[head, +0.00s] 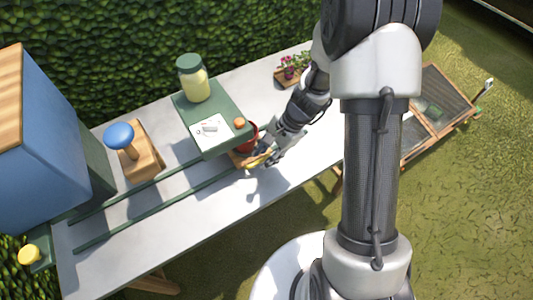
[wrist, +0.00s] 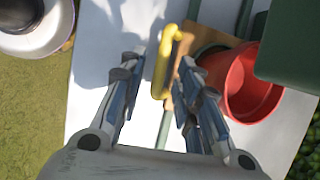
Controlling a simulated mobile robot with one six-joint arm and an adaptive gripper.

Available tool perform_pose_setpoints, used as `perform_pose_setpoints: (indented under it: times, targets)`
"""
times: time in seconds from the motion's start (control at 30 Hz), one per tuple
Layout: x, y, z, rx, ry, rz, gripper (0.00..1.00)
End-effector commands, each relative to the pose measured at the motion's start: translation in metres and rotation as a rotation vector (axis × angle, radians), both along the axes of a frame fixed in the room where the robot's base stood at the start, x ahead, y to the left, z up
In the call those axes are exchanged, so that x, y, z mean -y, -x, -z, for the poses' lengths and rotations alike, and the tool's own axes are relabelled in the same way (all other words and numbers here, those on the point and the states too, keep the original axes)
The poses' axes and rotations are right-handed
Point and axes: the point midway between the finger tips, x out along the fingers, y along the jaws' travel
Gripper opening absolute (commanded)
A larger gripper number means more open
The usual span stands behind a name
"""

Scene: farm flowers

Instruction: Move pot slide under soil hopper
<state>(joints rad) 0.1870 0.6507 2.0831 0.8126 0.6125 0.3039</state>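The pot slide (head: 236,158) is a wooden board on green rails, at their right end, partly under a green raised shelf. A red pot (head: 247,140) stands on it; the pot also shows in the wrist view (wrist: 250,85). The slide's yellow handle (wrist: 165,62) is at its front edge. My gripper (wrist: 158,72) is open, with the handle between and just beyond its fingers, nearer the right finger; I cannot tell if they touch. The large blue box with a wooden top, apparently the soil hopper (head: 45,150), stands at the far left end of the rails.
The green rails (head: 150,212) run clear along the white table (head: 190,235). A wooden block with a blue knob (head: 120,136) stands behind them. The green shelf (head: 222,110) carries a jar (head: 194,78) and a paper. A yellow knob (head: 29,254) is at the lower left.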

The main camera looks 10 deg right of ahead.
Motion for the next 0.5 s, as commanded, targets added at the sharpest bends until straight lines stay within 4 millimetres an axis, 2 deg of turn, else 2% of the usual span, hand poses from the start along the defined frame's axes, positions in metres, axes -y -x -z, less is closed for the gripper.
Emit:
perform_pose_setpoints:
  times: [0.3, 0.5]
  targets:
    - [0.001, -0.001, -0.003, 0.002, 0.000, 0.000, 0.31]
    - [0.014, 0.000, -0.029, 0.007, 0.002, 0.001, 0.31]
